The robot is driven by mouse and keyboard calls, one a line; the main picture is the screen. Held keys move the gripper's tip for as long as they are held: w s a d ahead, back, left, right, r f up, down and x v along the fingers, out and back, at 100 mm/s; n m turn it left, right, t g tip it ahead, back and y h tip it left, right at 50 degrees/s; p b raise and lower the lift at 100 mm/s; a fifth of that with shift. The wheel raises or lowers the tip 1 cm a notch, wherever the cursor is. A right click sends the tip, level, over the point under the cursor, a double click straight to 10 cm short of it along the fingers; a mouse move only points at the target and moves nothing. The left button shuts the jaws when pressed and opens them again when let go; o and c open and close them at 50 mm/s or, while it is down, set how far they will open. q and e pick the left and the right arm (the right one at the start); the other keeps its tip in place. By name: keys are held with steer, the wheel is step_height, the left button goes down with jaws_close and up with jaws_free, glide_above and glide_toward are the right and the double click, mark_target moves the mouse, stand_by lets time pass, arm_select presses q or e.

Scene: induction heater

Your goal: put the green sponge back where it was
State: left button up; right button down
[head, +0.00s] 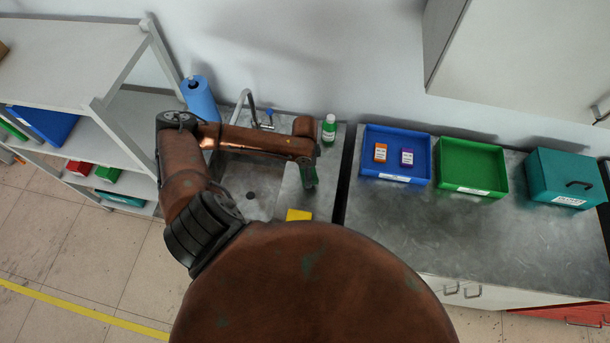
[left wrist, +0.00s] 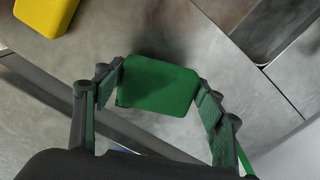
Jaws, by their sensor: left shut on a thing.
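The green sponge (left wrist: 158,87) is between the two fingers of my left gripper (left wrist: 160,78), which is shut on it. A dark shadow shows on the grey metal surface by the sponge; I cannot tell the exact gap below it. In the head view my left gripper (head: 309,174) points down over the counter just right of the sink, and the sponge is hard to make out there. A yellow sponge (head: 298,215) lies on the same counter, nearer to me, and it also shows at the upper left of the left wrist view (left wrist: 46,14). My right gripper is not in view.
The sink (head: 252,190) is left of the gripper. A blue tray (head: 370,147), a green tray (head: 468,160) and a teal box (head: 562,172) sit on the right counter, whose front is clear.

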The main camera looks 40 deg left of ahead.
arm_select(q)
steer(key=shift+a+f+p, duration=0.15)
steer(key=shift+f+p, duration=0.25)
steer(key=shift+f, duration=1.3)
steer(key=o, duration=1.3)
steer(key=shift+f, duration=0.1)
step_height(320, 180, up, 12)
steer(key=shift+r+b, duration=0.15)
steer(key=shift+b, duration=0.45)
